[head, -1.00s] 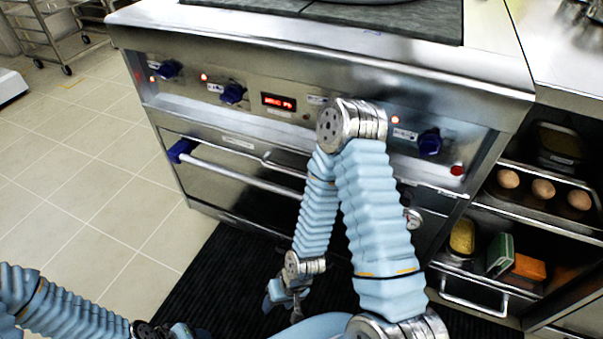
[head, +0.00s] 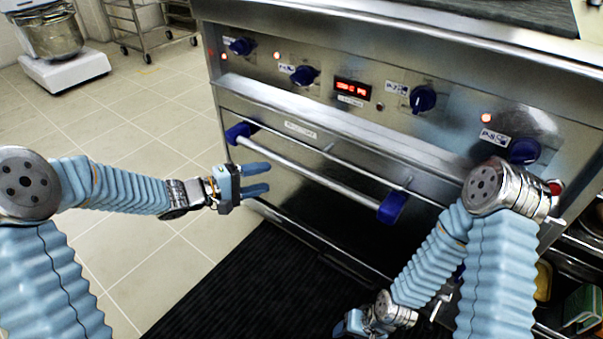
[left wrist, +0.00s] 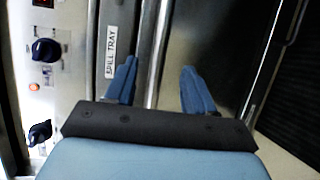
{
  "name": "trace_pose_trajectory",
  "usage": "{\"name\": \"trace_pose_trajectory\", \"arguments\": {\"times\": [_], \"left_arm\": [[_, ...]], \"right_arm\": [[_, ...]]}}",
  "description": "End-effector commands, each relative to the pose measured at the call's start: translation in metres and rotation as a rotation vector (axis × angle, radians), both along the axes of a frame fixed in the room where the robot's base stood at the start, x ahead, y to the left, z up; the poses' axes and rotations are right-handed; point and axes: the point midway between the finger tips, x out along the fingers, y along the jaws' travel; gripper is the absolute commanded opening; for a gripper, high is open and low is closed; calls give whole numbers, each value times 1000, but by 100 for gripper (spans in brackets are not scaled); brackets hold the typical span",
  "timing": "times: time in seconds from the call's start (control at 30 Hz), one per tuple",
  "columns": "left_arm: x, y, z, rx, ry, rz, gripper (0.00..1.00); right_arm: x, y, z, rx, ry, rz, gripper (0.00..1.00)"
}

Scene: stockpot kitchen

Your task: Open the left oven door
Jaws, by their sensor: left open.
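The left oven door (head: 285,192) is shut on the front of the steel range. Its long bar handle (head: 310,174) runs across the top between two blue end brackets. My left gripper (head: 268,179) is open and empty, fingers toward the handle, left of its middle in the head view. In the left wrist view a bright upright bar, which looks like the handle (left wrist: 158,50), lies between the spread fingers (left wrist: 160,82). I cannot tell whether they touch it. My right gripper (head: 354,324) hangs low near the bottom edge, partly hidden; its jaws are unclear.
Blue knobs (head: 423,98) and a red display (head: 352,90) line the panel above the door. A "SPILL TRAY" label (left wrist: 112,50) sits above the handle. A black mat (head: 250,285) lies before the range. A mixer (head: 52,45) stands far left; tiled floor between is clear.

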Motion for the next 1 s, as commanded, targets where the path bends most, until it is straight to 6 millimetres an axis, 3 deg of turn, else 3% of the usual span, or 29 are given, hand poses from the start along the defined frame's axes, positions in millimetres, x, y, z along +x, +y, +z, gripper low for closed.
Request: {"name": "trace_pose_trajectory", "arguments": {"times": [0.3,0.5,0.7,0.97,1.0], "left_arm": [[36,-63,-17,0,-1,-3,54],[54,-91,-22,0,1,0,54],[61,-103,-23,0,1,1,54],[62,-103,-23,1,1,2,54],[62,-103,-23,1,1,2,48]], "right_arm": [[1,1,-23,1,-2,-2,57],[1,0,-31,0,-4,-3,57],[1,0,-34,0,-5,-3,57],[1,0,-33,0,-5,-3,57],[1,0,-33,0,-5,-3,57]]}}
